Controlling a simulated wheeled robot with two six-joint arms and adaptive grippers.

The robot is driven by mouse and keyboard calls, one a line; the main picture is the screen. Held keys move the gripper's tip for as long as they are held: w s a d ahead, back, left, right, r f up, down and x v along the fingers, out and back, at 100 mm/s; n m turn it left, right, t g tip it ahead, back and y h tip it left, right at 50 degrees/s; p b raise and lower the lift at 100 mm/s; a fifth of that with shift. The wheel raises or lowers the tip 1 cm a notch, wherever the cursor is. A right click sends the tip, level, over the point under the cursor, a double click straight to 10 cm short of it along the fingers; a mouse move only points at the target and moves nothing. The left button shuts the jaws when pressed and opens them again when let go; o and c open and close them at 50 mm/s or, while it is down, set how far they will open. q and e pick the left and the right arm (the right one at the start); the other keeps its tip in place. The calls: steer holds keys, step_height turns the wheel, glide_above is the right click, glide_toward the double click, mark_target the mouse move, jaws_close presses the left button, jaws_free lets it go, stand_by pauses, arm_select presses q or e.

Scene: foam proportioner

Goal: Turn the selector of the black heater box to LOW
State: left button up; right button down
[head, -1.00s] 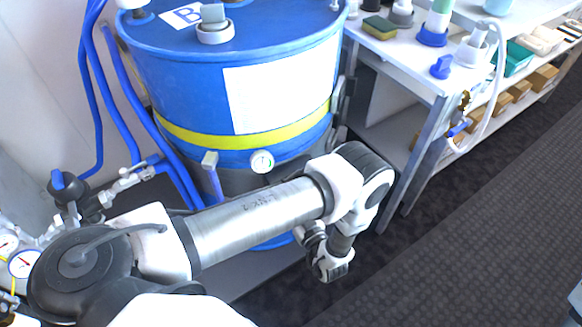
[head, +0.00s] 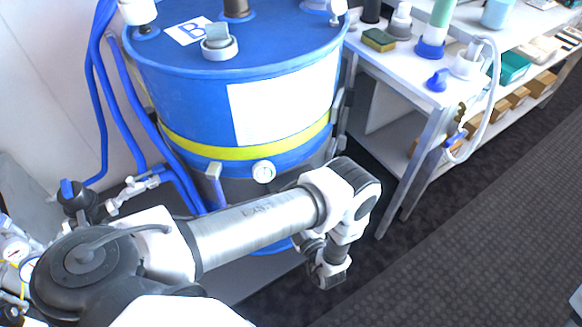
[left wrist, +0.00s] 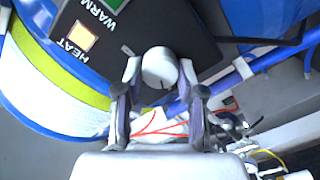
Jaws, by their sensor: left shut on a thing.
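In the left wrist view the black heater box (left wrist: 165,25) fills the top middle, its face dark with the words HEAT and WARM. A pale orange square lamp (left wrist: 82,37) sits by HEAT and a green square (left wrist: 113,3) by WARM. The round light-grey selector knob (left wrist: 160,68) has a small dark mark near its lower edge. My left gripper (left wrist: 158,90) is shut on the knob, one finger on each side. No LOW lettering is visible. In the head view the heater box and my left fingertips cannot be made out. My right gripper is not in view.
A blue drum (head: 205,105) with a yellow band stands beyond my left arm. Blue hoses (head: 120,110) and gauges (head: 17,254) are at the left. A white bench (head: 410,62) with bottles and a sponge stands right of the drum. Dark floor (head: 460,230) is free at lower right.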

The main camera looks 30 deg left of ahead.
arm_select(q)
steer(key=shift+n, duration=0.3)
steer(key=o, duration=1.1)
steer(key=shift+o, duration=0.2)
